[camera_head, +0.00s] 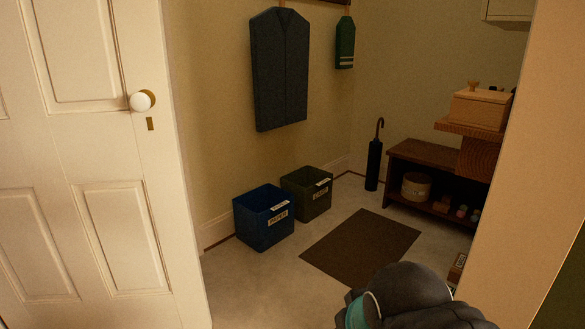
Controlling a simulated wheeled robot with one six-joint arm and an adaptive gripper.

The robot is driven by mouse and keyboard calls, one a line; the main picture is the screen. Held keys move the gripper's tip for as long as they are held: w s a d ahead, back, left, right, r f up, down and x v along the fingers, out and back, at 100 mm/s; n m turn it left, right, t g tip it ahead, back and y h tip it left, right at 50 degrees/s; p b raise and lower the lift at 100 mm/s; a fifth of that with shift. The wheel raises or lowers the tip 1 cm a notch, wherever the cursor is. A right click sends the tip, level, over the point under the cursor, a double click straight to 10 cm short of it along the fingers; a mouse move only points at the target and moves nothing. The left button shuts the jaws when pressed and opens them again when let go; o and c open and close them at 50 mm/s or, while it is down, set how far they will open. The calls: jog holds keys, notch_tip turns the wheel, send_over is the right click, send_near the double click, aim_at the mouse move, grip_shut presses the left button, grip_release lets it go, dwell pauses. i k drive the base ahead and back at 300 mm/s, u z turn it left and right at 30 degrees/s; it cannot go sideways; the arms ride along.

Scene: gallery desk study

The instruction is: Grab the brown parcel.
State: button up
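A small brown box-like thing (457,267) with a pale patch shows low at the right, just beside the door frame. It may be the parcel, but it is largely cut off by the frame and my arm, so I cannot be sure. No other thing in view is clearly a brown parcel. A dark, rounded part of my arm with a teal band rises at the bottom edge. My gripper itself does not show.
An open white door (95,150) stands left and a wall edge (520,180) right, with the doorway between. Beyond are a blue bin (255,232), a grey-green bin (306,205), a brown mat (360,247), an umbrella (374,165), a low shelf (425,153) and a wooden box (480,110).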

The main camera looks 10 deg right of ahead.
aim_at(455, 276)
jog(key=i, duration=2.2)
jog(key=z, duration=0.95)
jog(key=i, duration=1.55)
jog(key=z, duration=1.35)
jog(key=i, duration=0.5)
jog(key=z, duration=0.25)
